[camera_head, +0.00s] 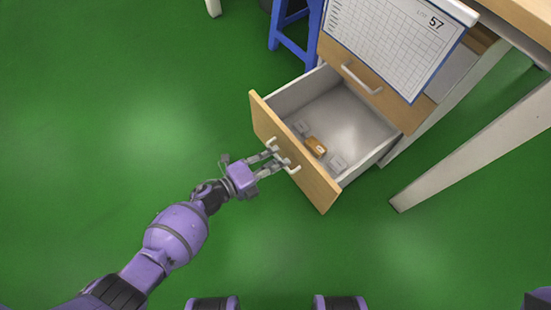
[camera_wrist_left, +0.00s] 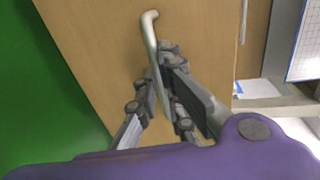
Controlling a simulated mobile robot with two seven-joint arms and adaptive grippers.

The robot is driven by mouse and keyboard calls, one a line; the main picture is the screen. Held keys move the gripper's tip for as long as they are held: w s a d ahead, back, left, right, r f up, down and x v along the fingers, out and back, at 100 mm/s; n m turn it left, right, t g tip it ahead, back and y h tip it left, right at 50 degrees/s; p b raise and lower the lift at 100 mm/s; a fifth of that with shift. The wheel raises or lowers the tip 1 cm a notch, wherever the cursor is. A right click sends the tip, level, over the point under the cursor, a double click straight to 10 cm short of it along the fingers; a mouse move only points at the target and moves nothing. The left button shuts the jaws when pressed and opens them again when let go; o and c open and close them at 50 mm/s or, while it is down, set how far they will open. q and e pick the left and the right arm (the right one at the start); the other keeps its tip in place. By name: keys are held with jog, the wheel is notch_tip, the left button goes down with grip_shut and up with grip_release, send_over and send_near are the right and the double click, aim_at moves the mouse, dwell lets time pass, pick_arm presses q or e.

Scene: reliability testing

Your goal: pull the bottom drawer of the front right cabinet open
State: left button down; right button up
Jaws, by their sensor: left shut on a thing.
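The bottom drawer (camera_head: 326,194) of the cabinet stands well out from the body, with its wooden front facing lower left. Its white inside holds an orange-brown block and a few small pale items. My left gripper (camera_head: 276,157) is at the drawer front, shut on the white bar handle (camera_head: 294,168). In the left wrist view the handle (camera_wrist_left: 150,38) runs down between the fingers (camera_wrist_left: 165,95), and the fingertips partly hide it. My right gripper is not in view.
A blue stool (camera_head: 291,42) stands left of the cabinet. A white table leg (camera_head: 470,150) slants at the right. The green floor (camera_head: 110,110) on the left is clear.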

pick_arm(q)
jog(key=f+v, duration=0.1)
jog(key=v, duration=0.7)
jog(key=shift+f+p, duration=0.3)
jog(key=shift+f, duration=0.3)
jog(key=shift+s, duration=0.1)
jog(key=c, duration=2.2)
grip_release()
jog(key=shift+o, duration=0.2)
jog(key=shift+r, duration=0.1)
jog(key=v, duration=1.2)
